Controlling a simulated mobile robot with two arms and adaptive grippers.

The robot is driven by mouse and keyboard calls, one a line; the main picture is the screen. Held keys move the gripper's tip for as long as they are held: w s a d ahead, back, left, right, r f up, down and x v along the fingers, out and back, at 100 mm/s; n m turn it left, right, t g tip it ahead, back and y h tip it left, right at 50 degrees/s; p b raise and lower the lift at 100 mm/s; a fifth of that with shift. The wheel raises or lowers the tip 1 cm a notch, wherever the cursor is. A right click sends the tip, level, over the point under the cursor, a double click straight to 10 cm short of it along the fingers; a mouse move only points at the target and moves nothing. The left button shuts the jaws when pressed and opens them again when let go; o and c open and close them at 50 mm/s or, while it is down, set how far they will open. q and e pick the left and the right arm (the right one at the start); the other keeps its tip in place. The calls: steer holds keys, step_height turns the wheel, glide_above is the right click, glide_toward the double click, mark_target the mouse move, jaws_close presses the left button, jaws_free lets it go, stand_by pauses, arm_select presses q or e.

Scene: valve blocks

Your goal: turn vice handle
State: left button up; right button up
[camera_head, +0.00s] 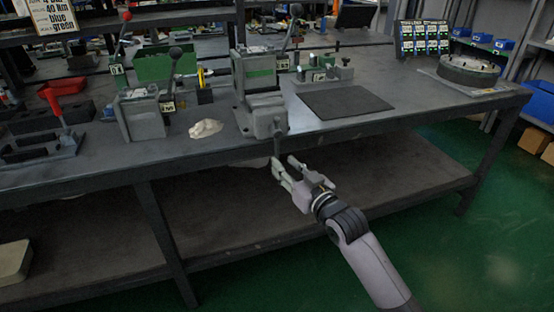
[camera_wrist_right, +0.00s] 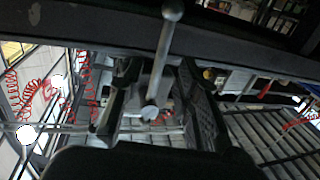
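The grey vice (camera_head: 262,112) stands at the front edge of the workbench. Its thin bar handle (camera_head: 277,143) hangs down at the front, below the bench top level. In the right wrist view the handle (camera_wrist_right: 164,55) is a metal bar with a round knob at the top and a rounded end lower down. My right gripper (camera_head: 284,162) is in front of the bench edge, close to the handle's lower end. Its fingers are open, and in the wrist view the bar's lower end appears between them, with gaps on both sides. Contact is not visible. My left gripper is out of view.
The workbench (camera_head: 400,112) has a lower shelf (camera_head: 330,190) beneath it. A pale lump (camera_head: 206,128) and a lever block (camera_head: 139,112) sit left of the vice. A dark flat plate (camera_head: 345,101) lies to its right. The green floor in front is clear.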

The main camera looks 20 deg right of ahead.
mark_target(278, 158)
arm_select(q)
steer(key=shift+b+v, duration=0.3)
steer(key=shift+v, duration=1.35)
arm_select(e)
steer(key=shift+x, duration=2.55)
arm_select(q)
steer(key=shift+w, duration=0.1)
arm_select(e)
steer(key=shift+c, duration=0.6)
jaws_close()
